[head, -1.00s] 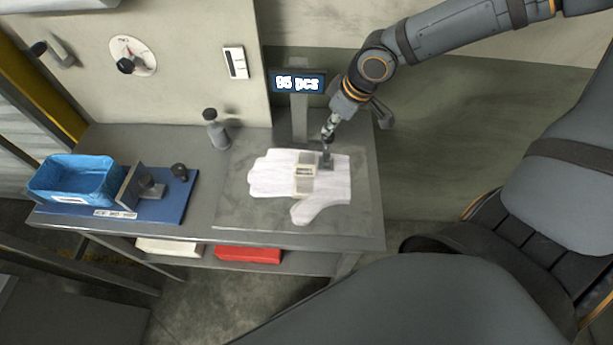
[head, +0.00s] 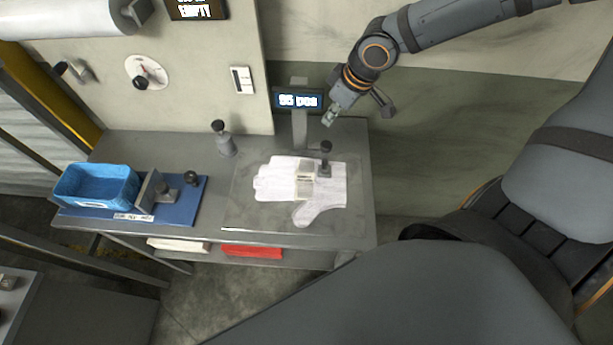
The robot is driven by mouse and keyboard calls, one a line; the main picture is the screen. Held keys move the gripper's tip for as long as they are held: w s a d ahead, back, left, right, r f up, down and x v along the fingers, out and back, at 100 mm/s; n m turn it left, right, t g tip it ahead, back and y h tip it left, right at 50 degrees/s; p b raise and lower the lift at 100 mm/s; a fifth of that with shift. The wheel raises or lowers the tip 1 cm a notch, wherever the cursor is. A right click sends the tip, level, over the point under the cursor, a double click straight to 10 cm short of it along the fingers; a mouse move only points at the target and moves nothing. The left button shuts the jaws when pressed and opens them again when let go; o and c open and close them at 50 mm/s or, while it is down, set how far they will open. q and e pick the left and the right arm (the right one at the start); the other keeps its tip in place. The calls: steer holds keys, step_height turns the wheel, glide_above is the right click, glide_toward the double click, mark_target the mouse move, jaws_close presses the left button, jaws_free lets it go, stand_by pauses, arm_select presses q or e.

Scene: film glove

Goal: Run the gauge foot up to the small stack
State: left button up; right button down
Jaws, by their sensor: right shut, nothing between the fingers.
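A white glove (head: 272,181) lies flat on the grey pad (head: 245,212), with a small pale stack or band (head: 304,182) across its middle. A small dark-knobbed post on a metal foot (head: 325,160) stands on the glove, close to the stack's right side; I cannot tell if they touch. My right gripper (head: 329,117) is shut and empty, above and apart from that knob. On the blue plate (head: 188,207) at left, a metal block with a dark knob (head: 163,192) stands beside an upright plate (head: 149,188). Which piece is the gauge foot is unclear. My left gripper is out of view.
A display (head: 298,100) on a post stands behind the pad. A dark-knobbed grey piece (head: 223,140) stands behind left of it. A blue bin (head: 97,187) is at the left. A red item (head: 252,251) and a pale item (head: 178,245) lie on the lower shelf.

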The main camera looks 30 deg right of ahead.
step_height(320, 180, up, 6)
steer(key=p, duration=0.5)
steer(key=shift+f, duration=0.1)
